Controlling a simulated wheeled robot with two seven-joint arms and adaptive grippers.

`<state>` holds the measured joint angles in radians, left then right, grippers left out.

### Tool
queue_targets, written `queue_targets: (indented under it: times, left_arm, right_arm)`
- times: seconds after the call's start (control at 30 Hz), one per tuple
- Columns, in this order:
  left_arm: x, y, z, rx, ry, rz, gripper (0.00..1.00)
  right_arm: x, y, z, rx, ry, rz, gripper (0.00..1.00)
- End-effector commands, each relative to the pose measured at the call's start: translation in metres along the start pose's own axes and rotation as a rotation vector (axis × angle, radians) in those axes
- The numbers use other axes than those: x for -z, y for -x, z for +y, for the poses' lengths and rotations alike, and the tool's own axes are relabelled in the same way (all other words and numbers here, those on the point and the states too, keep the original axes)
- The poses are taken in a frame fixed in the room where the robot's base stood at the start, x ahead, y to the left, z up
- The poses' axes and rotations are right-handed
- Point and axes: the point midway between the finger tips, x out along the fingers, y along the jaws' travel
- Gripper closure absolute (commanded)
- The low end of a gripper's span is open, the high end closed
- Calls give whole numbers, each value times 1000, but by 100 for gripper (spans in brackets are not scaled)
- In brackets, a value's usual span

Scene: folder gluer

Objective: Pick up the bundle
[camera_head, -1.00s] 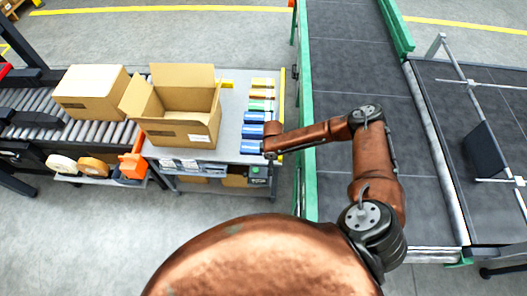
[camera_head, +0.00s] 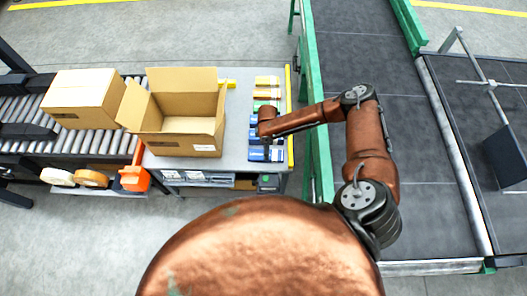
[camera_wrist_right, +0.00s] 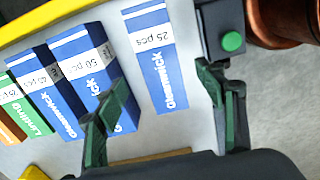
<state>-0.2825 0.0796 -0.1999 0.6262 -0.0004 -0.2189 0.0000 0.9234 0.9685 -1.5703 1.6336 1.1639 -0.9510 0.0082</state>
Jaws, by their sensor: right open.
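Several banded carton bundles lie in a row on the grey table. The nearest blue bundle (camera_head: 266,154), labelled "25 pcs" in the right wrist view (camera_wrist_right: 158,65), lies flat and a little apart. A thicker blue "50 pcs" bundle (camera_wrist_right: 88,65) lies beside it. My right gripper (camera_wrist_right: 161,92) is open and empty. In the wrist picture the "25 pcs" bundle shows between its fingers, while the left finger overlaps the "50 pcs" bundle. In the head view the wrist of my right arm hangs over the row and hides part of the blue bundles. My left gripper is not in view.
An open carton (camera_head: 185,125) stands on the table (camera_head: 234,100) left of the row. A closed carton (camera_head: 85,98) sits on the roller conveyor (camera_head: 75,140). A green-framed belt (camera_head: 365,70) runs to the right. A green bundle (camera_wrist_right: 28,103) lies beyond the blue ones.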

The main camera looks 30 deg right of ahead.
Motion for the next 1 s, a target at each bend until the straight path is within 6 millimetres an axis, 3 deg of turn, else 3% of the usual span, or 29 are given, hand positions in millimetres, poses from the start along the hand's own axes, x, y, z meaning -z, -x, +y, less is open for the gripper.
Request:
queue_targets:
  times: [0.33,0.53,0.8,1.0]
  left_arm:
    - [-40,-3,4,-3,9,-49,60]
    - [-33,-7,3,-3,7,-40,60]
    - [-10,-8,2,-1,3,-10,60]
    - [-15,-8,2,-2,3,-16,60]
  right_arm:
    - [4,-43,2,1,5,-1,36]
    - [2,-67,2,1,3,0,36]
    - [1,-70,3,0,1,1,36]
    - [1,-69,3,0,1,1,49]
